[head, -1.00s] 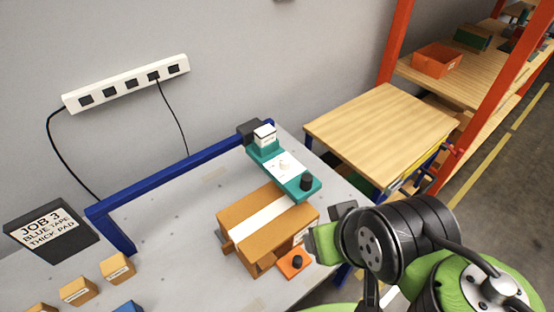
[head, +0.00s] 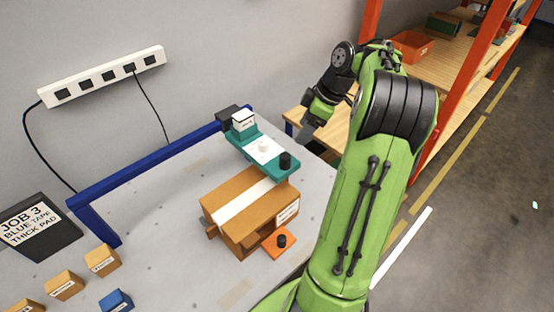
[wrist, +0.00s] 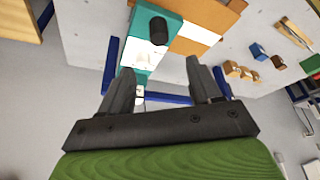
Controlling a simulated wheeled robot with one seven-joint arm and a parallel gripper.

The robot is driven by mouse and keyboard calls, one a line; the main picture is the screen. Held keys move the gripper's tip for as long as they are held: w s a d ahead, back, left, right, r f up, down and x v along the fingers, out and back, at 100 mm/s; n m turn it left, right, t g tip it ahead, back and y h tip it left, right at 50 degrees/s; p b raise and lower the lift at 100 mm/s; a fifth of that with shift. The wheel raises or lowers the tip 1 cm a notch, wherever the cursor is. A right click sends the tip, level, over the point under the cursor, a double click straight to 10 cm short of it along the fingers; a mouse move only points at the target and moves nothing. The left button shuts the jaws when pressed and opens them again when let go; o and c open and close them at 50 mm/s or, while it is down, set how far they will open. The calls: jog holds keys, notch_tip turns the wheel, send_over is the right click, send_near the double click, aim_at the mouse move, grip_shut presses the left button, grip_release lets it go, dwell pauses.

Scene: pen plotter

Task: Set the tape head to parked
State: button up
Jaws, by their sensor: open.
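The tape head appears to be the teal arm (head: 262,150), which reaches from a black block (head: 229,117) at the blue rail out to the brown carton. It has a white plate and an upright black knob (head: 285,160) at its near end. My gripper (head: 304,133) is raised to the right of the teal arm, apart from it. In the wrist view my gripper (wrist: 160,68) is open and empty; the teal arm (wrist: 128,55) and its black knob (wrist: 158,31) lie beyond the fingers, slightly left of centre.
The brown carton (head: 232,232) with a white strip sits on the grey table, an orange piece with a black knob (head: 281,240) at its front. Small tan boxes (head: 102,260), a blue box (head: 116,300) and a job sign (head: 38,228) are left. A wooden table (head: 298,116) stands behind my arm.

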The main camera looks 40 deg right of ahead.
aim_at(286, 156)
jog(key=b+x, duration=0.2)
jog(key=x, duration=1.2)
jog(key=shift+d, duration=0.1)
jog(key=shift+s, duration=0.1)
jog(key=shift+c, duration=0.3)
grip_shut()
